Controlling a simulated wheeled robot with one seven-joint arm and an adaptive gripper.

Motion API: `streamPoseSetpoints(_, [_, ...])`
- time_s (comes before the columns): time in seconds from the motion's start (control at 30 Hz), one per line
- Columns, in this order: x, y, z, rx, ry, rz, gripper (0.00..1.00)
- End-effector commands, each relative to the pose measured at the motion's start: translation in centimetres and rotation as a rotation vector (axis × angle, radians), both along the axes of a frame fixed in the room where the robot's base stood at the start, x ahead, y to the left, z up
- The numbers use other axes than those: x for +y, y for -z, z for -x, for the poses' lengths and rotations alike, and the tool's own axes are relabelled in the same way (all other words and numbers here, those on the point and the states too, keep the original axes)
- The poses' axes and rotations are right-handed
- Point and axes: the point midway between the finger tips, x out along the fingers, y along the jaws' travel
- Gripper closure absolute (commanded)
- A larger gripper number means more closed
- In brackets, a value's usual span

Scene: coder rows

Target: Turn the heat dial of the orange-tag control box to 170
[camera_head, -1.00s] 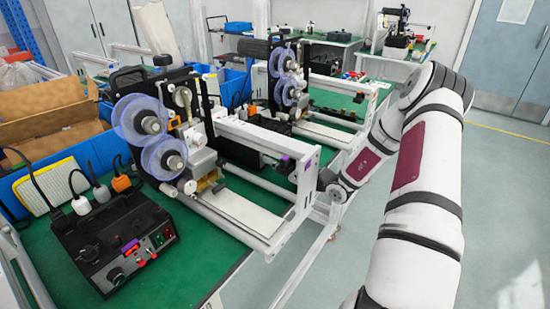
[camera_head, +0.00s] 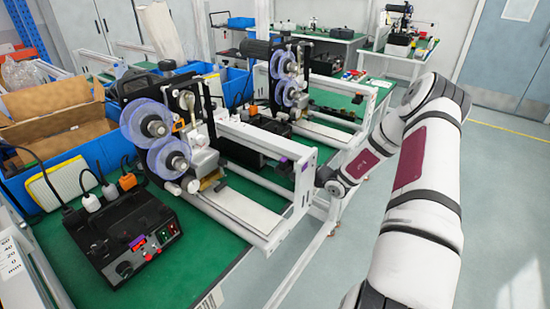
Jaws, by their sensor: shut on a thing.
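A black control box (camera_head: 112,238) stands on the green bench at the lower left. A dark dial (camera_head: 124,269), red parts and a small purple tag (camera_head: 138,242) show on its front. A second dark box (camera_head: 252,146) sits farther back, partly hidden by the nearer machine's frame. I cannot make out an orange tag on either box, and the dial markings are too small to read. My arm (camera_head: 428,180) rises from the lower right, bends at the elbow and runs down-left to the nearer machine's rail end. My gripper does not show; the arm's far end is cut off from sight there.
The nearer coder machine (camera_head: 255,203) with blue reels and a white rail stands between the black box and my arm. A similar machine (camera_head: 300,95) stands behind it. Cables and plugs, one orange (camera_head: 127,181), rise behind the box. Open floor (camera_head: 500,200) lies at the right.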

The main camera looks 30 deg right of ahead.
Motion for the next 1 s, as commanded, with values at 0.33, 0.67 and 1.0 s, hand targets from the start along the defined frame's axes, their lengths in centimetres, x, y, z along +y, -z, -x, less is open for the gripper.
streamPoseSetpoints(0.33, [-0.19, 0.08, 0.05, 0.113, 0.003, -0.309, 1.0])
streamPoseSetpoints(0.67, [-0.21, 0.17, 0.01, 0.207, 0.002, -0.566, 1.0])
streamPoseSetpoints(1.0, [-0.23, 0.26, 0.0, 0.263, 0.003, -0.719, 1.0])
